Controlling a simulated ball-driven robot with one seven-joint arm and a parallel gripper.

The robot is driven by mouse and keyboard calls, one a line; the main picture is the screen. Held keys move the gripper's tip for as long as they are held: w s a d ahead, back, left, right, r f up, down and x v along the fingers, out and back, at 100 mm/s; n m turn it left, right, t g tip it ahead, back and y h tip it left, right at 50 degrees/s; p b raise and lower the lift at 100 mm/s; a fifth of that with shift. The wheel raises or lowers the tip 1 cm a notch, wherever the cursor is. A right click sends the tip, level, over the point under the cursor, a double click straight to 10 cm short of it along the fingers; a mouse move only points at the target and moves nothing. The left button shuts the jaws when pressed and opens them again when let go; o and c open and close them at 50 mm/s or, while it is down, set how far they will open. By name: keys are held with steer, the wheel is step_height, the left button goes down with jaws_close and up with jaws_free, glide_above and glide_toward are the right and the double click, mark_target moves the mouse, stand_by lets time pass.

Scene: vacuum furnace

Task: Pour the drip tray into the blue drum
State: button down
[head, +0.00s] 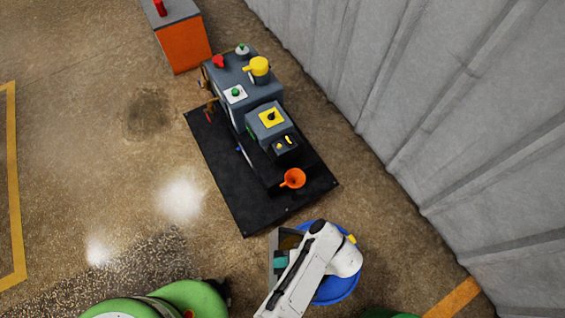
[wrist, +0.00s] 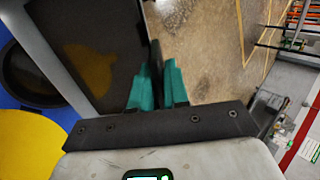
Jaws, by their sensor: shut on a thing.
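The drip tray (head: 273,246), grey-rimmed with a dark inside, is up beside and partly over the blue drum (head: 337,291) in the head view. In the wrist view the drip tray (wrist: 110,18) shows a yellow-brown puddle of oil inside. My gripper (wrist: 158,85) has teal fingers shut on the tray's wall; it also shows in the head view (head: 279,259). The blue drum (wrist: 12,12) lies at the left of the wrist view, with a dark round opening (wrist: 25,75) next to the tray. My arm hides much of the drum in the head view. I cannot tell the tray's exact tilt.
A yellow round part (wrist: 30,145) sits by the drum's opening. A grey pump unit (head: 245,90) with an orange funnel (head: 293,178) stands on a black base plate (head: 240,205) beyond the drum. An orange cabinet (head: 183,45) is farther back. A grey corrugated wall (head: 420,110) bounds the right. Floor at left is clear.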

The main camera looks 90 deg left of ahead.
steer(key=shift+w+r+g+b, duration=0.35)
steer(key=shift+w+g+b, duration=0.2)
steer(key=shift+w+b, duration=0.15)
steer(key=shift+w+r+g+b, duration=0.4)
steer(key=shift+w+g+b, duration=0.2)
steer(key=shift+w+b, duration=0.1)
steer(key=shift+w+r+g+b, duration=0.35)
steer(key=shift+w+g+b, duration=0.2)
steer(key=shift+w+b, duration=0.15)
stand_by(0.8)
stand_by(1.7)
